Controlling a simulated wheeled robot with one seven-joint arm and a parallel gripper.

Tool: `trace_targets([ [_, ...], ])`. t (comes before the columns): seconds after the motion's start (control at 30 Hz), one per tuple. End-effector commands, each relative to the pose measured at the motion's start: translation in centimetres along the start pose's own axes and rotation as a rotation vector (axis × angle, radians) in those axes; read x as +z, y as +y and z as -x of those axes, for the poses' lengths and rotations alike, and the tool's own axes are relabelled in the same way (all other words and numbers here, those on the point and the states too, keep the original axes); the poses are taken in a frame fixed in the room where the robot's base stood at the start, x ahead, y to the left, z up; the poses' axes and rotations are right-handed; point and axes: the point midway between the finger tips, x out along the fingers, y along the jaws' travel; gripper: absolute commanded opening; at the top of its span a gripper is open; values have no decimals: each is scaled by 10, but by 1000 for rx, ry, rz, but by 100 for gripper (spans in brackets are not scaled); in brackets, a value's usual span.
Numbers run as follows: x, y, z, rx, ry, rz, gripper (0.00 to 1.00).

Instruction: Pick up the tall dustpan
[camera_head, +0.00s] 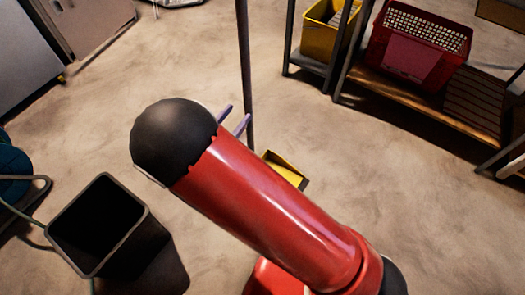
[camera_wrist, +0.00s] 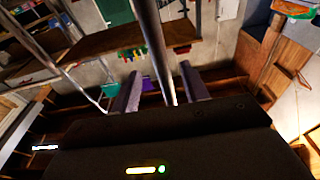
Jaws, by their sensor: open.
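The tall dustpan stands on the floor, with a long thin dark upright pole (camera_head: 243,60) and a yellow pan (camera_head: 285,170) low behind my red arm. My gripper (camera_head: 238,113) is open, its two pale fingers at the pole in the head view. In the wrist view the grey pole (camera_wrist: 153,38) runs down between the two fingers of my gripper (camera_wrist: 159,80), with a gap on each side. I cannot tell how deep the pole sits between them. My arm hides part of the pan and the pole's lower end.
A black open bin (camera_head: 137,215) stands on the floor at the lower left. A low wooden shelf (camera_head: 425,97) with a red basket (camera_head: 418,45) is at the upper right, with a yellow bin (camera_head: 318,38) beside it. The floor around the pole is mostly clear.

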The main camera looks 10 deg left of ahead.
Motion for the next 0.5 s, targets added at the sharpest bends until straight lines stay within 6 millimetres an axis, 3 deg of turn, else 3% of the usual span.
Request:
trace_targets([
  [0.5,0,0,-62,0,-1,-1,45],
])
